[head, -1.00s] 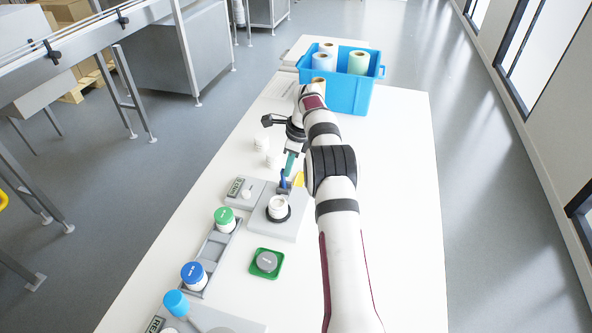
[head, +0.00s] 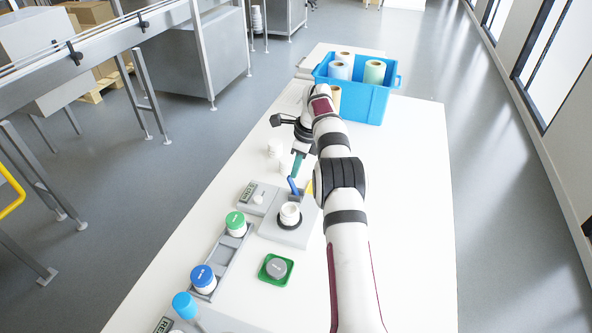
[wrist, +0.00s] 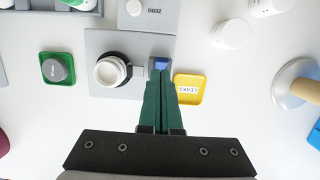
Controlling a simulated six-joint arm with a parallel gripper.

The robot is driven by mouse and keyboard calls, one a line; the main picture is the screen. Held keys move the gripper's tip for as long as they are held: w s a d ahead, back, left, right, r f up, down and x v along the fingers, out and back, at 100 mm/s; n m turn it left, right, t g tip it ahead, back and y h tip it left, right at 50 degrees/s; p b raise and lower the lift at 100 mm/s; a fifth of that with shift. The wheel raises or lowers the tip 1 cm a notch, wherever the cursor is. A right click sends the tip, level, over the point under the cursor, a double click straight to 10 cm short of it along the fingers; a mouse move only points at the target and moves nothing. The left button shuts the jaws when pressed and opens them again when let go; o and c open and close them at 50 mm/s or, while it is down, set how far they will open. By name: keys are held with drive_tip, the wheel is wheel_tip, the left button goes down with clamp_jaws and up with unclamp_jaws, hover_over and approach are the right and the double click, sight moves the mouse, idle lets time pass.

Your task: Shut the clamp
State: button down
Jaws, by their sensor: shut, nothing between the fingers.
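The clamp station is a grey block (head: 285,235) with a blue lever (head: 293,186) at its far end. The lever leans to the left at its top in the head view. A white open jar (head: 290,211) stands upright on the block within a black clamp ring (wrist: 136,70). The jar also shows in the wrist view (wrist: 111,71). My gripper (head: 296,174) has its green fingers shut with nothing between them. In the wrist view the fingertips (wrist: 160,78) are right at the blue lever (wrist: 161,64) and seem to touch it.
A yellow "LEAKS" tray (wrist: 190,89) lies close beside the fingers. A green tray (head: 265,274) holds a grey lid. A scale (head: 256,196), a rack (head: 231,249) with lidded jars, and white jars (head: 274,149) stand nearby. A blue bin (head: 350,98) stands behind. The table's right side is clear.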

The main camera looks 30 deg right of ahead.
drive_tip(key=v, duration=0.7)
drive_tip(key=shift+r, duration=0.25)
